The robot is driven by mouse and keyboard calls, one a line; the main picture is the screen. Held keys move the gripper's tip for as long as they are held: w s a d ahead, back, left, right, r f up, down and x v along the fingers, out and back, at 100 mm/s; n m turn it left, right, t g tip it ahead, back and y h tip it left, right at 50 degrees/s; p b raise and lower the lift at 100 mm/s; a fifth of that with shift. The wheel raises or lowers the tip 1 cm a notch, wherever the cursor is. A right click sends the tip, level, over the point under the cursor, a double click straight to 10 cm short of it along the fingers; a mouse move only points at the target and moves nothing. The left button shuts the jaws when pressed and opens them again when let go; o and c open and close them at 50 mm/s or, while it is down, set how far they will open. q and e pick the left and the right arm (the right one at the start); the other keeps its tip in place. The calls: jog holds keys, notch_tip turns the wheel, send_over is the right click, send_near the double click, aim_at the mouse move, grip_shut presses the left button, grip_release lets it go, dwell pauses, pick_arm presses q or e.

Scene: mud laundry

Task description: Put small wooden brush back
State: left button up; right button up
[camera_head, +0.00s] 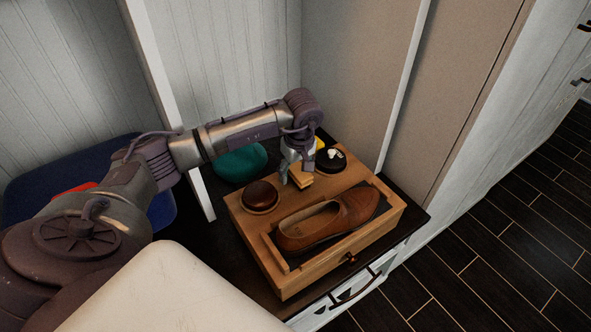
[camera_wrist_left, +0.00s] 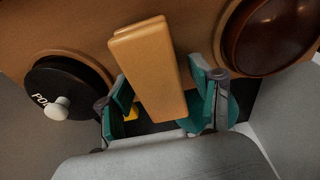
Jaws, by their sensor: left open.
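The small wooden brush (camera_head: 300,179) is a light wooden block at the back of a wooden shoe-care box (camera_head: 274,262). In the left wrist view the brush (camera_wrist_left: 148,68) stands between the two teal fingers of my left gripper (camera_wrist_left: 165,105). A gap shows on each side, so the fingers look apart from it. In the head view my left gripper (camera_head: 297,172) is pointed down at the brush and open. The brush's lower end and any bristles are hidden. My right gripper is not in view.
A brown leather shoe (camera_head: 325,222) lies in the box's front tray. A round dark brown brush (camera_head: 260,197) sits left, a black polish tin (camera_head: 331,160) right. A teal object (camera_head: 240,163) lies behind. A wall and white post stand close by.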

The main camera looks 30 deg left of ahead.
aim_at(299, 171)
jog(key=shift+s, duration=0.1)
pick_arm(q)
notch_tip(299, 171, up, 12)
jog(key=d+p, duration=0.1)
jog(key=shift+s+d+p, duration=0.25)
jog(key=shift+s+p, duration=0.1)
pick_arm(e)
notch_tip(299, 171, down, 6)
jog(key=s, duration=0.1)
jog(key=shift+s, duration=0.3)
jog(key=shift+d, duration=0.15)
